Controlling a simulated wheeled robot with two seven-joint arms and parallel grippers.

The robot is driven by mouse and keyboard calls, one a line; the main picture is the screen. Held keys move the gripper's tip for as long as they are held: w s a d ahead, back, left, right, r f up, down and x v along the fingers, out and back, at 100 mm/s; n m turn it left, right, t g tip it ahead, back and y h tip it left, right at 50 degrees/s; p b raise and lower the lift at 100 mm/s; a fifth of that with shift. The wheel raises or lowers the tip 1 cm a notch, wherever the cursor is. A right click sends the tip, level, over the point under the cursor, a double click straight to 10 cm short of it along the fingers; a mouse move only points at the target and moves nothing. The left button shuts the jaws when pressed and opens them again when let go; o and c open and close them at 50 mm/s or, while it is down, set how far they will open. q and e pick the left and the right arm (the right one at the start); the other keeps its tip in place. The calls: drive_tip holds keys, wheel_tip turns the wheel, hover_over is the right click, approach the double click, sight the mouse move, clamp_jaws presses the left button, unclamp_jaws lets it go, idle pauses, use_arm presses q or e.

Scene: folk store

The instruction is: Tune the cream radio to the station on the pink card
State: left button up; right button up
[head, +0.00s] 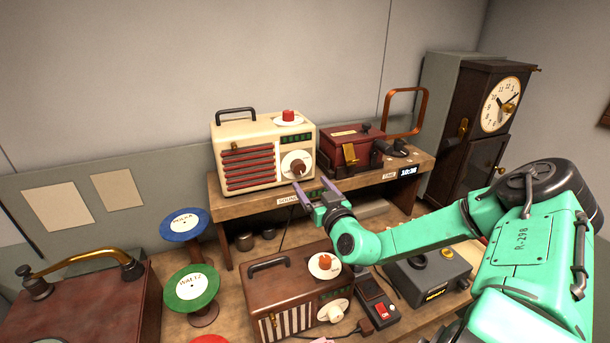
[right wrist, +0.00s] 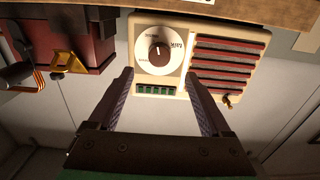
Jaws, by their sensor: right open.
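The cream radio (head: 233,133) stands on the raised shelf, with red grille bars, a round white dial with a brown knob (head: 298,168) on its front and a red knob (head: 288,115) on top. My right gripper (head: 313,189) is open and empty, just in front of and below the dial. In the right wrist view the picture is upside down; the radio's dial (right wrist: 157,50) lies between and beyond the open fingers, and I see no contact. A pink sliver (head: 322,340) at the bottom edge may be the pink card; its writing is cut off. My left gripper is out of view.
A dark red box (head: 345,148) stands right of the cream radio. Below are a brown radio (head: 285,285), a red-switch device (head: 377,307), a grey box (head: 428,275) and blue (head: 184,224) and green (head: 191,287) discs. A tall clock (head: 500,105) stands at right.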

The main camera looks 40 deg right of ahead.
sight(300, 169)
drive_tip(key=x, duration=0.4)
drive_tip(key=shift+w+d+f, duration=0.1)
drive_tip(key=shift+w+d, duration=0.05)
drive_tip(key=shift+d, duration=0.05)
drive_tip(key=b+x, duration=0.2)
drive_tip(key=b, duration=0.2)
drive_tip(key=shift+f, duration=0.2)
drive_tip(key=b+x, duration=0.1)
drive_tip(key=b, duration=0.3)
drive_tip(key=shift+w+d, duration=0.1)
drive_tip(key=shift+w, duration=0.3)
drive_tip(key=shift+r, duration=0.25)
drive_tip(key=shift+w, duration=0.15)
drive_tip(key=c, duration=0.9)
drive_tip(key=shift+o, duration=0.2)
